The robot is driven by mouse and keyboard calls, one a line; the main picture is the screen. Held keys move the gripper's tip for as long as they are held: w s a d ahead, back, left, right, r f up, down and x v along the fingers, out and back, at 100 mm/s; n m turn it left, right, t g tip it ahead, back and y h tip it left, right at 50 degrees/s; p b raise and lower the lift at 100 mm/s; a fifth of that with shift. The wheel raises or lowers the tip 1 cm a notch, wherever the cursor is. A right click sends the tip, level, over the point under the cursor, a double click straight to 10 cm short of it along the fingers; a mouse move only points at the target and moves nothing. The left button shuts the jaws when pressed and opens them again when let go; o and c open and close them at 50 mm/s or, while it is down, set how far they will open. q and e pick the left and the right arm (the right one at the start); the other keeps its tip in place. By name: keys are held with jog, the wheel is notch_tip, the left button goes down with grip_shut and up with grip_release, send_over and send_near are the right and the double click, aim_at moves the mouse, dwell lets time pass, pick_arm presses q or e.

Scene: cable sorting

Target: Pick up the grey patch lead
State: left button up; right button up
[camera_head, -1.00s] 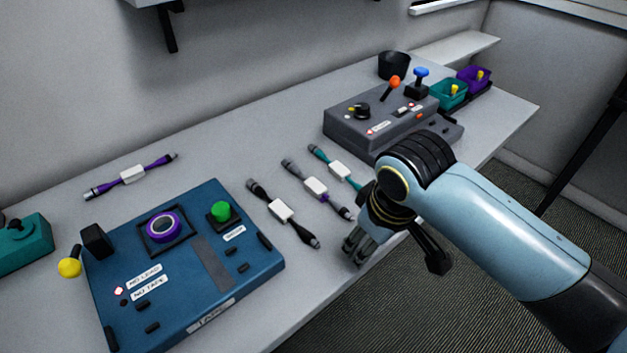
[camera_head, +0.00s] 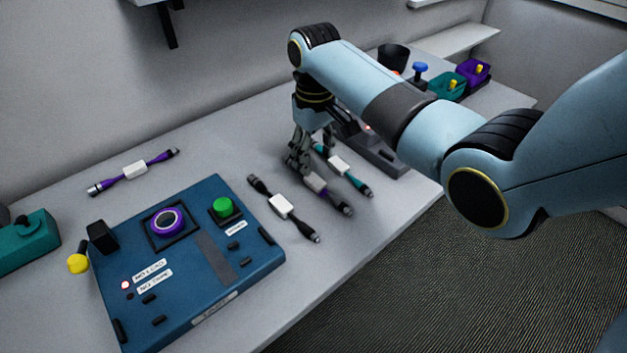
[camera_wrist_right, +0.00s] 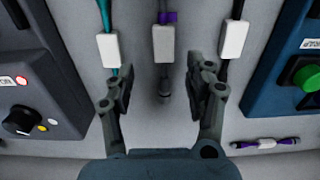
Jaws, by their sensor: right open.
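The grey patch lead (camera_head: 339,205) lies on the table with a white tag and a purple band. In the head view my right gripper partly hides its tag and far end. My right gripper (camera_head: 299,170) is open, pointing down over the far part of this lead. In the right wrist view the grey lead (camera_wrist_right: 164,45) runs up the middle, its near end between the open fingers of the right gripper (camera_wrist_right: 160,78). I cannot tell whether the fingertips reach table height. My left gripper is not in view.
A black lead (camera_head: 281,206) and a teal lead (camera_head: 340,163) lie on either side, close by. A purple lead (camera_head: 134,170) lies at the back left. A blue control box (camera_head: 210,262) fills the front left. A grey box (camera_head: 385,158) stands behind my arm.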

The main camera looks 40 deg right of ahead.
aim_at(311, 176)
jog(key=f, duration=0.6)
jog(key=shift+w+a, duration=0.2)
jog(key=shift+a, duration=0.1)
jog(key=shift+r, duration=0.1)
jog(key=shift+c, duration=0.4)
grip_shut()
